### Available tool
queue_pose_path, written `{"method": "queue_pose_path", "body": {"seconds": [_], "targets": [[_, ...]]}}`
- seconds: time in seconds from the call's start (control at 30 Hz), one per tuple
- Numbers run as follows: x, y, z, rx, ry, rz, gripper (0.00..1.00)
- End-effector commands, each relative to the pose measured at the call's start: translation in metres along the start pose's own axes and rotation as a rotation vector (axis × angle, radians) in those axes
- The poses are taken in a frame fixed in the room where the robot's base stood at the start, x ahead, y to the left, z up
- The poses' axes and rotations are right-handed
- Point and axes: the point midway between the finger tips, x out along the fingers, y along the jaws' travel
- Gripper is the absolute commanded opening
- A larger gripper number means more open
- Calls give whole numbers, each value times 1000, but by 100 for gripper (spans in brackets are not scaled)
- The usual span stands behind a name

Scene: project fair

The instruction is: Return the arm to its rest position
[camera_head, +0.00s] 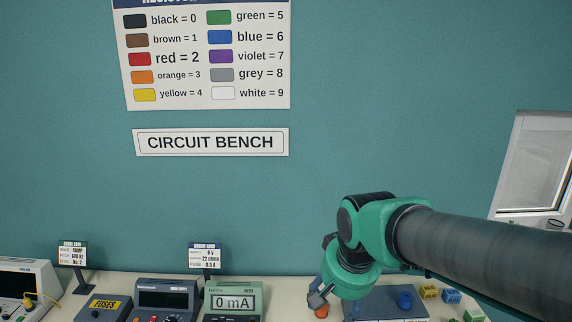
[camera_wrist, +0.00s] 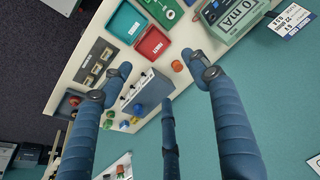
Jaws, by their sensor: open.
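My arm reaches in from the right in the head view and bends down over the bench (camera_head: 285,290).
A meter reading 0 mA (camera_head: 236,300), a fuses box (camera_head: 104,306) and a grey power unit (camera_head: 166,297) line the bench. The teal wall (camera_head: 420,90) behind is clear above my arm.

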Motion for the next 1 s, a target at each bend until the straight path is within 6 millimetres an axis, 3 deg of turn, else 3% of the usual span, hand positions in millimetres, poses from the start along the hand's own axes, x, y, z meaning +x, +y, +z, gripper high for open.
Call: {"method": "queue_pose_path", "body": {"seconds": [0.2, 0.5, 0.73, 1.0], "targets": [[-25, 43, 41, -22, 58, 10, 61], [-44, 90, 103, -60, 131, 36, 61], [-46, 110, 139, -84, 167, 57, 61], [-47, 116, 151, -93, 177, 65, 61]]}}
